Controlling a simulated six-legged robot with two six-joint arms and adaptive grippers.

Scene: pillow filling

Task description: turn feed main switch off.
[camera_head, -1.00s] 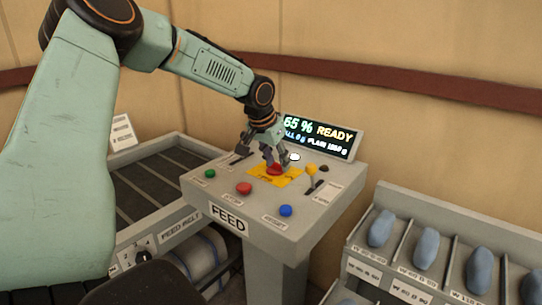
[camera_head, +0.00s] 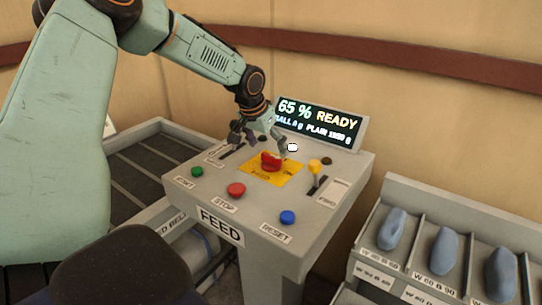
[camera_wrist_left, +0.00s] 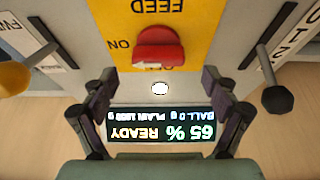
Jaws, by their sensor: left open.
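The red feed main switch (camera_head: 271,162) sits on a yellow plate (camera_head: 287,179) on top of the grey FEED console (camera_head: 318,209). In the left wrist view, the switch (camera_wrist_left: 158,46) is at top centre, with "ON" printed to its left. My left gripper (camera_head: 260,146) is open and empty, just behind and above the switch. In the wrist view its fingers (camera_wrist_left: 160,84) are spread apart and clear of the switch. My right gripper is not in view.
The console carries green (camera_head: 197,171), red (camera_head: 236,190) and blue (camera_head: 287,217) buttons, a yellow-knobbed lever (camera_head: 314,168) and a white light (camera_head: 292,147). Behind it a display (camera_head: 319,124) reads 65 % READY. A rack (camera_head: 462,238) of blue-grey pieces stands right.

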